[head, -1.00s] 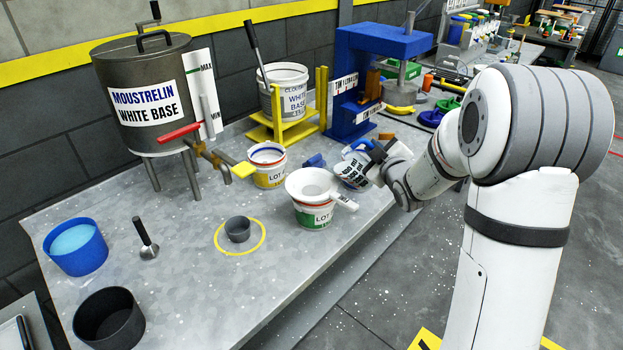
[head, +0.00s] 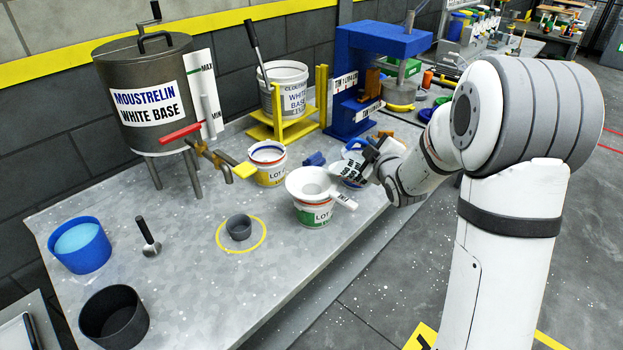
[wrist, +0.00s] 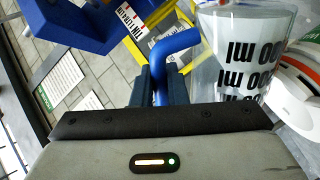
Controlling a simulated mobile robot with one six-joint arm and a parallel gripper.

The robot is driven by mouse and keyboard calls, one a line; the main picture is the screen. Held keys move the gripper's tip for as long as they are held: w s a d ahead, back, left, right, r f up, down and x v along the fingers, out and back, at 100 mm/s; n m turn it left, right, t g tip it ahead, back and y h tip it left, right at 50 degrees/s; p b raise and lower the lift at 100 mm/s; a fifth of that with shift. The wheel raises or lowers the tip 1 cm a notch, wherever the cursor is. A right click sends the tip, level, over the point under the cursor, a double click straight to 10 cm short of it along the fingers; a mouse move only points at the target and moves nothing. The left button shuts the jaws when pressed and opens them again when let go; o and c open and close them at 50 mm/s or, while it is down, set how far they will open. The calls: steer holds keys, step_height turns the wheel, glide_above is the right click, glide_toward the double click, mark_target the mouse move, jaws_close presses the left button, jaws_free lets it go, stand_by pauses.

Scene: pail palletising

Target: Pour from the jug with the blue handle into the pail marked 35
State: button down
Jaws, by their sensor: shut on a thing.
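The jug (head: 351,175), clear with black ml markings, is held by my gripper (head: 374,163) just behind and right of the green-banded pail. In the wrist view my gripper (wrist: 162,92) is shut on the jug's blue handle (wrist: 180,42); white shows in the jug's body (wrist: 245,75). The jug's exact tilt is hard to tell. The green-banded pail (head: 314,215) is marked LOT, its number unreadable, with a white funnel-like piece (head: 312,182) on top. A yellow-banded pail (head: 269,172), also marked LOT, stands behind it. I cannot tell which is 35.
A small dark cup (head: 238,228) stands inside a yellow ring. The white-base tank (head: 147,95), yellow stand (head: 284,128) and blue press (head: 372,75) line the back.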

steer(key=shift+a+r+n+p, duration=0.15)
steer(key=shift+a+n+p, duration=0.25)
steer(key=shift+n+p, duration=0.15)
steer(key=shift+s+a+r+n+h+p, duration=0.15)
steer(key=shift+a+r+n+h+p, duration=0.15)
steer(key=shift+a+r+n+p, duration=0.8)
stand_by(2.0)
steer(key=shift+s+a+r+n+h+b, duration=0.15)
steer(key=shift+a+b, duration=0.25)
steer(key=shift+a, duration=0.05)
steer(key=shift+s+a+r+n+h+b, duration=0.1)
steer(key=shift+a+h+b, duration=0.05)
steer(key=shift+a+b, duration=0.25)
stand_by(1.2)
steer(key=shift+s+a+r+n+b, duration=0.1)
steer(key=shift+a+r+n+b, duration=0.3)
steer(key=shift+a, duration=0.2)
steer(key=shift+s+a+r+n+b, duration=0.1)
steer(key=shift+a+r+n+b, duration=0.15)
steer(key=shift+a+n, duration=0.25)
stand_by(1.2)
